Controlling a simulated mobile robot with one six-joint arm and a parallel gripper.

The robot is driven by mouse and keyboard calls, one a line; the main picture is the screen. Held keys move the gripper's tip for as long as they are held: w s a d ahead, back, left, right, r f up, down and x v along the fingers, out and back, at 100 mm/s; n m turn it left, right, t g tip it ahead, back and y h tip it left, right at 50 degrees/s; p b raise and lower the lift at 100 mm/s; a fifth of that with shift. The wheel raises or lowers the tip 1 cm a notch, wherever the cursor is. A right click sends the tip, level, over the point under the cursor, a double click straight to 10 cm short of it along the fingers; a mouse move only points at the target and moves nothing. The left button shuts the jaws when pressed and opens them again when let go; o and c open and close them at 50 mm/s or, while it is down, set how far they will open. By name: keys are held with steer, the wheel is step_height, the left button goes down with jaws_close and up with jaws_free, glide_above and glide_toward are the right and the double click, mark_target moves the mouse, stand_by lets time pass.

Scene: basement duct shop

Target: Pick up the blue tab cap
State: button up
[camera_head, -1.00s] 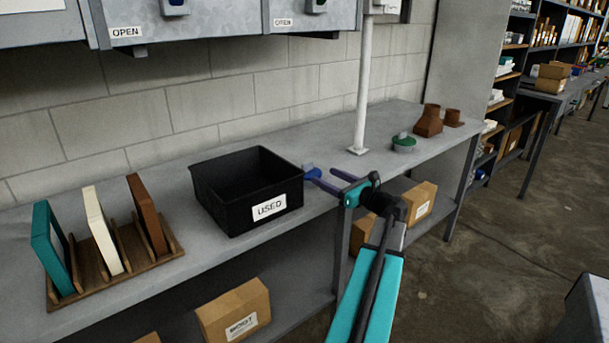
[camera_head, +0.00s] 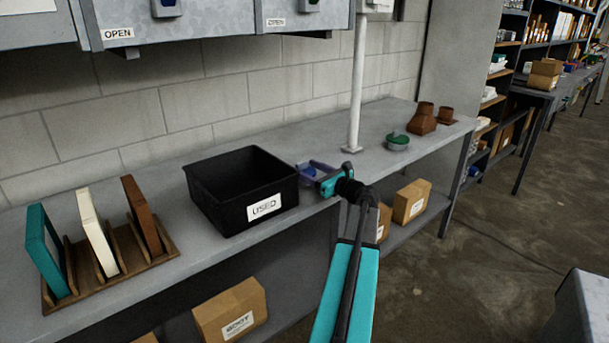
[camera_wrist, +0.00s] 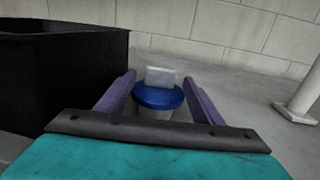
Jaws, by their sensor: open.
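The blue tab cap (camera_wrist: 159,96) is a round blue disc with an upright grey tab. In the wrist view it sits just beyond my gripper's palm, between the two purple fingers, on a pale base that is partly hidden. My gripper (camera_wrist: 157,86) is open, with one finger on each side of the cap and a small gap to each. In the head view my gripper (camera_head: 315,168) is low over the bench, right of the black bin, and the blue cap (camera_head: 309,171) shows between its fingers, partly hidden.
The black bin (camera_head: 215,208) labelled USED stands close left of my gripper; its wall also shows in the wrist view (camera_wrist: 90,75). A white post (camera_head: 357,90) rises behind right. A green-topped cap (camera_head: 398,140) and brown fittings (camera_head: 422,124) stand farther right. A wooden rack (camera_head: 160,262) with panels is at left.

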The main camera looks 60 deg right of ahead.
steer(key=shift+w+d, duration=0.1)
steer(key=shift+w, duration=0.4)
steer(key=shift+p+x, duration=0.3)
steer(key=shift+x, duration=2.45)
steer(key=shift+s, duration=0.1)
steer(key=c, duration=1.2)
steer(key=shift+r, duration=5)
